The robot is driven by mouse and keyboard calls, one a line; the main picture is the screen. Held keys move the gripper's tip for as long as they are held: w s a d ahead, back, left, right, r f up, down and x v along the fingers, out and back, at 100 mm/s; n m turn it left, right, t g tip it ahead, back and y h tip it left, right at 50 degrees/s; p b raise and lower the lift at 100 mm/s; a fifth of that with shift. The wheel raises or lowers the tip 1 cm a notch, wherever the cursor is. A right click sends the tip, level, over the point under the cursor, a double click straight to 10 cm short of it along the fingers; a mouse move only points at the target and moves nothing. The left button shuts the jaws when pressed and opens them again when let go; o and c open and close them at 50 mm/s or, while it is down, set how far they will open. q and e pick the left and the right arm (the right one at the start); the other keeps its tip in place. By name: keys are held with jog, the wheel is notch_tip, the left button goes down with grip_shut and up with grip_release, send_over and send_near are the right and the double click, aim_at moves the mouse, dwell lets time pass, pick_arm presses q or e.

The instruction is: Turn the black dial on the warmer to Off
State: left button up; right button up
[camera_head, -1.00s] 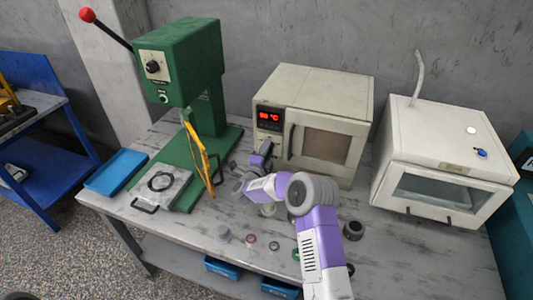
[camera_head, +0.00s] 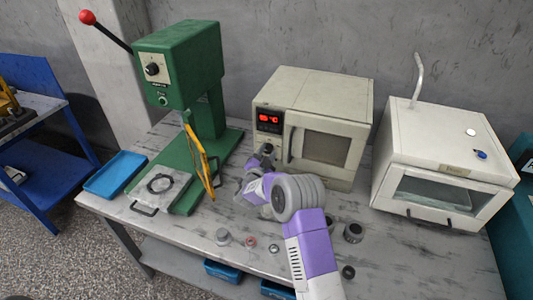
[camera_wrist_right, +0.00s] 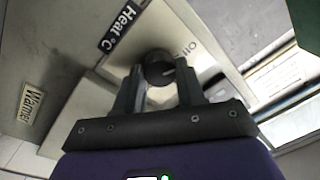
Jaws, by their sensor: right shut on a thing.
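The warmer (camera_head: 330,110) is a beige box with a red-lit display (camera_head: 268,118) and a dark-windowed door, at the back middle of the table. My right gripper (camera_head: 262,160) is at the lower left of its front, below the display. In the right wrist view the black dial (camera_wrist_right: 158,68) sits on a pale panel, with a light pointer mark on its face, between the fingers of my right gripper (camera_wrist_right: 160,85). The gripper is shut on the dial. An "Off" label (camera_wrist_right: 190,48) is printed beside it. In the head view my gripper hides the dial. My left gripper is not in view.
A green press (camera_head: 185,70) with a red-knobbed lever stands at left. A white windowed cabinet (camera_head: 440,150) stands at right. A blue tray (camera_head: 115,172) and several small parts, including a dark ring (camera_head: 353,232), lie on the table (camera_head: 410,265).

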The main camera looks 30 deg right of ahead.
jog(key=shift+n, duration=0.6)
jog(key=o, duration=1)
jog(key=shift+o, duration=0.2)
jog(key=v, duration=0.7)
jog(key=shift+s+a+p, duration=0.2)
jog(key=shift+a+p, duration=0.05)
jog(key=shift+p, duration=0.15)
